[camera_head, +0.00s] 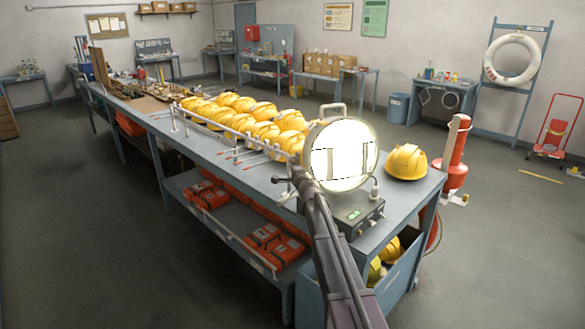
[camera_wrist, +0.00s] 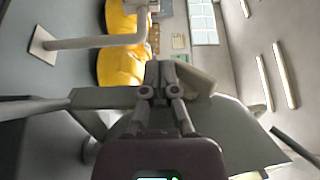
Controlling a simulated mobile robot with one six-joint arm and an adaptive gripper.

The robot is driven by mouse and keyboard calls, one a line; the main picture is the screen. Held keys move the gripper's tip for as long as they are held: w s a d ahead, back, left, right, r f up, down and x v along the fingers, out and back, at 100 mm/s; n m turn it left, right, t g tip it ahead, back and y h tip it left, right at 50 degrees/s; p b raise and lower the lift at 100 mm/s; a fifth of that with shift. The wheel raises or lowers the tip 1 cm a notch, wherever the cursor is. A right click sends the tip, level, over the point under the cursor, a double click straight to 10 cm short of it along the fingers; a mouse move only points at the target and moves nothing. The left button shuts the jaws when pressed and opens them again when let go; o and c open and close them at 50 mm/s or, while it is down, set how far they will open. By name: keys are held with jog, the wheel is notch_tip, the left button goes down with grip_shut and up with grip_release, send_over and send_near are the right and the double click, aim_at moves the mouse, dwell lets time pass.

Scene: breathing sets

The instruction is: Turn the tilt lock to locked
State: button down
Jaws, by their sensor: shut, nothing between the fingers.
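A round, bright white disc in a pale rim (camera_head: 341,155), like a lamp or magnifier head, stands at the near end of the long bench, with a handle above it. A grey box with a green display (camera_head: 358,215) sits below it. I cannot pick out the tilt lock or its setting in either view. My gripper (camera_wrist: 160,68) is shut and empty in the wrist view, its fingers together.
Rows of yellow helmets (camera_head: 262,130) lie on the bench behind a white rail (camera_head: 228,150). A single yellow helmet (camera_head: 407,162) sits right of the disc. A red cylinder (camera_head: 455,155) stands beyond the bench end. The floor at left is clear.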

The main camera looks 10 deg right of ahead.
jog(key=shift+w, duration=0.4)
jog(key=shift+s+f, duration=0.1)
jog(key=shift+f, duration=0.1)
dwell(1.5)
jog(key=s+d+f+b, duration=0.1)
jog(key=s+f+b, duration=0.7)
jog(key=f+b, duration=0.2)
jog(key=shift+s+d+f+b, duration=0.2)
jog(key=shift+f+b, duration=0.15)
jog(key=shift+b, duration=0.2)
dwell(0.3)
